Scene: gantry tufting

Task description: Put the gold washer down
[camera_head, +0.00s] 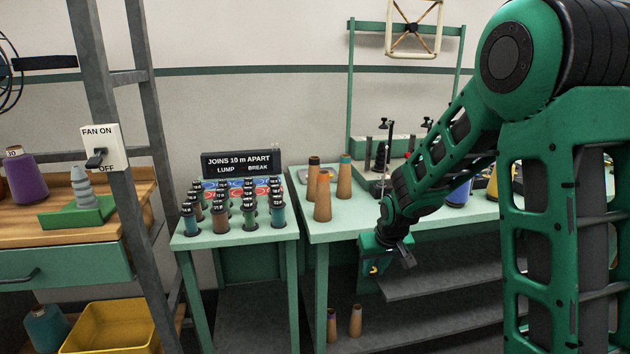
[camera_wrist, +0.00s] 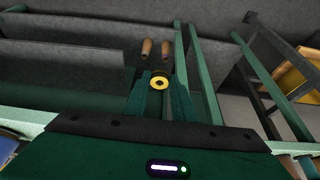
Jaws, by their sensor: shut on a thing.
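The gold washer (camera_wrist: 159,83) is a small yellow ring with a dark centre. In the wrist view it sits between the fingertips of my gripper (camera_wrist: 160,88), which is shut on it. In the head view my gripper (camera_head: 374,268) hangs in front of the green table's front edge, below the tabletop, and the gold washer (camera_head: 374,269) shows as a small yellow spot at its tip. The washer is in the air, apart from the table and shelves.
The green table (camera_head: 335,226) carries several brown cones (camera_head: 322,195) and a stand. Grey shelves (camera_head: 430,283) lie under it, with two cones (camera_head: 355,320) on the lower one. A smaller table with several labelled spools (camera_head: 249,215) stands left. A yellow bin (camera_head: 110,327) is lower left.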

